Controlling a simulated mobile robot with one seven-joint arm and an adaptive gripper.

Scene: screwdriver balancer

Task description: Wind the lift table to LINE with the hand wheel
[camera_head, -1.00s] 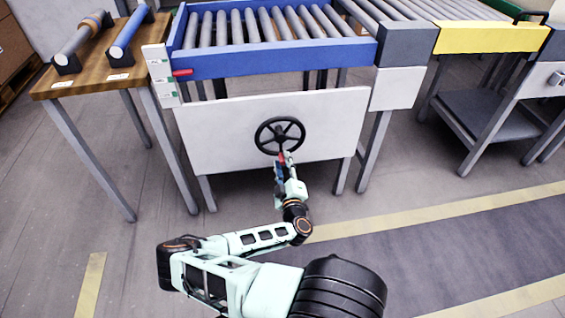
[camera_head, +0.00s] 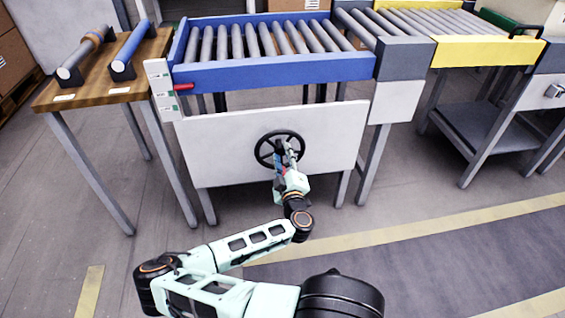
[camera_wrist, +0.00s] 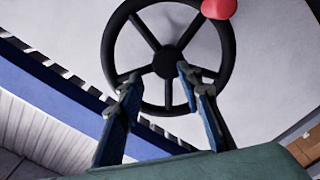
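The black hand wheel (camera_head: 262,139) is on the white front panel (camera_head: 225,150) of the blue lift table (camera_head: 265,70). My gripper (camera_head: 285,148) is in front of the wheel in the head view and hides part of it. In the wrist view, my gripper (camera_wrist: 158,74) is open, its fingertips apart either side of a spoke near the hub of the wheel (camera_wrist: 167,60). Contact cannot be told. The wheel's red knob (camera_wrist: 218,8) is on the rim, away from the fingers. A red pointer (camera_head: 183,87) at the table's left is beside a labelled post (camera_head: 161,88); the label writing is unreadable.
A wooden bench (camera_head: 95,85) with two rollers stands at left. A grey-and-yellow conveyor (camera_head: 490,50) adjoins the lift table at right. Table legs stand below the panel. The floor in front is clear apart from my arm.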

